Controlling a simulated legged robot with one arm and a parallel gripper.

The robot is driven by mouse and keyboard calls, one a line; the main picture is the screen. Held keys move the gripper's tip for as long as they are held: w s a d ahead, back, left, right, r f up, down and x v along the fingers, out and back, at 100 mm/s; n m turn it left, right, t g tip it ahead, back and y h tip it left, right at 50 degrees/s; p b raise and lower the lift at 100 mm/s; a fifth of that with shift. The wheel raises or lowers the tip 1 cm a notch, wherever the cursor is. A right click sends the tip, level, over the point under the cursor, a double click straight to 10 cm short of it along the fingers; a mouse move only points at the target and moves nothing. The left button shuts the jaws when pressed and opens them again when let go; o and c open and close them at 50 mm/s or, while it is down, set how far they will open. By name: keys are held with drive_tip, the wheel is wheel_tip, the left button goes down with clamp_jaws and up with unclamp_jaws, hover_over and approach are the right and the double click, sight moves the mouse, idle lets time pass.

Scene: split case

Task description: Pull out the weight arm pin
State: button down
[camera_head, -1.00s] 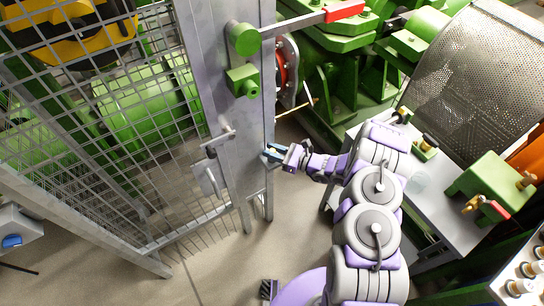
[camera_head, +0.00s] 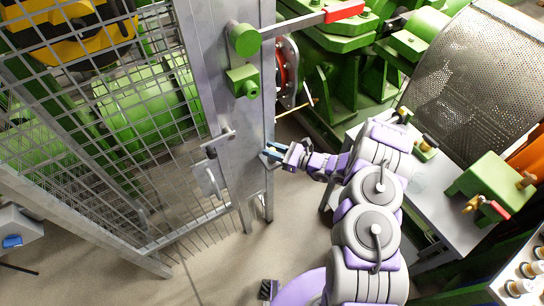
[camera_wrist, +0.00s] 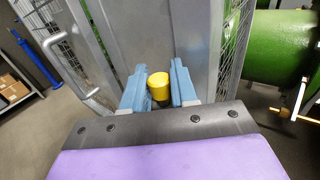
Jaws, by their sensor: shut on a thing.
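The pin shows as a yellow cylindrical head (camera_wrist: 159,84) between my blue fingers in the wrist view. My gripper (camera_wrist: 160,90) is shut on it, with one finger on each side. The pin's lower part is hidden by the fingers and the shadow between them. In the head view, my gripper (camera_head: 269,152) is at the right edge of the grey metal door post (camera_head: 238,165), below the green block. The pin itself is too small to tell in that view. The weight arm (camera_head: 300,22) is a grey bar with a red end, joined to a round green hub.
A wire mesh fence (camera_head: 105,130) stands left of the post, with a handle (camera_wrist: 58,58) in the wrist view. Green machinery (camera_head: 345,85) is behind on the right. A grey table (camera_head: 425,190) stands at right. The floor below is clear.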

drive_tip(key=shift+r+p, duration=0.7)
drive_tip(key=shift+r, duration=2.05)
